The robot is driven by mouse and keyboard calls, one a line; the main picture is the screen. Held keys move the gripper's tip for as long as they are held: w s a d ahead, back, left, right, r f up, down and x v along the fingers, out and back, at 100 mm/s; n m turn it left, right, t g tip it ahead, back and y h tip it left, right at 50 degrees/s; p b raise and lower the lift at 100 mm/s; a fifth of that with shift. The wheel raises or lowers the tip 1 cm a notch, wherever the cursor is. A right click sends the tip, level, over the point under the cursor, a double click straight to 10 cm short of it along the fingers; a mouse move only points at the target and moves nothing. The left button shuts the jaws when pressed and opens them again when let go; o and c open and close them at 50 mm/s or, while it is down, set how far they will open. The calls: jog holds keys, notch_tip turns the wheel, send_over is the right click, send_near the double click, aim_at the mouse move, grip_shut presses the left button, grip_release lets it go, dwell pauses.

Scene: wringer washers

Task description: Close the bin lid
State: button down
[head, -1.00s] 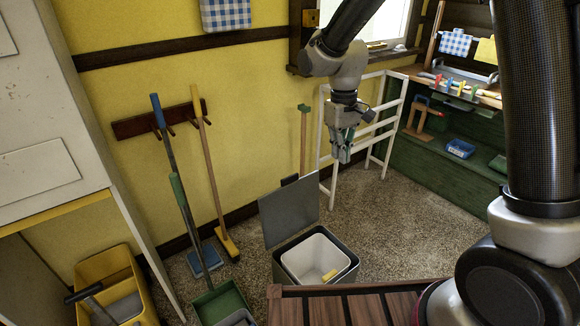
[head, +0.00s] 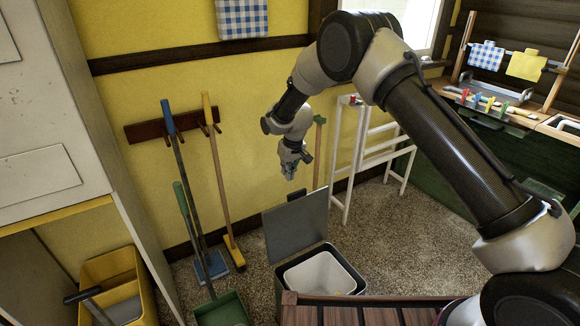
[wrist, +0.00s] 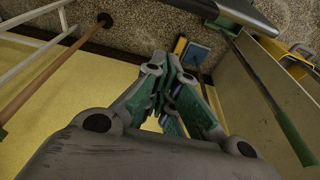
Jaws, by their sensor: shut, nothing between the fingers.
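The bin (head: 350,268) stands on the speckled floor, dark outside with a white inner bucket (head: 318,276). Its flat grey lid (head: 296,226) is open and stands up at the back of the bin, leaning slightly. My gripper (head: 291,172) is in the air above the lid's top edge, pointing down and apart from it. Its fingers are shut and empty. In the wrist view the green-padded fingers (wrist: 172,70) come together. A dark panel with a pale edge (wrist: 235,10) at the top there may be the lid.
A wooden slatted surface (head: 350,312) lies in front of the bin. A white rack (head: 365,155) stands right of my gripper. Brooms (head: 218,175) and a green dustpan (head: 222,308) are at left, with a yellow bucket (head: 110,275). The yellow wall is behind.

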jog(key=shift+s+d+f, duration=0.3)
jog(key=shift+s+f, duration=0.1)
jog(key=shift+f, duration=0.2)
jog(key=shift+s+d+f, duration=0.25)
jog(key=shift+s+f, duration=0.2)
jog(key=shift+f, duration=0.15)
jog(key=shift+s+d+f, duration=0.3)
jog(key=shift+s+f, duration=0.1)
jog(key=shift+f, duration=0.2)
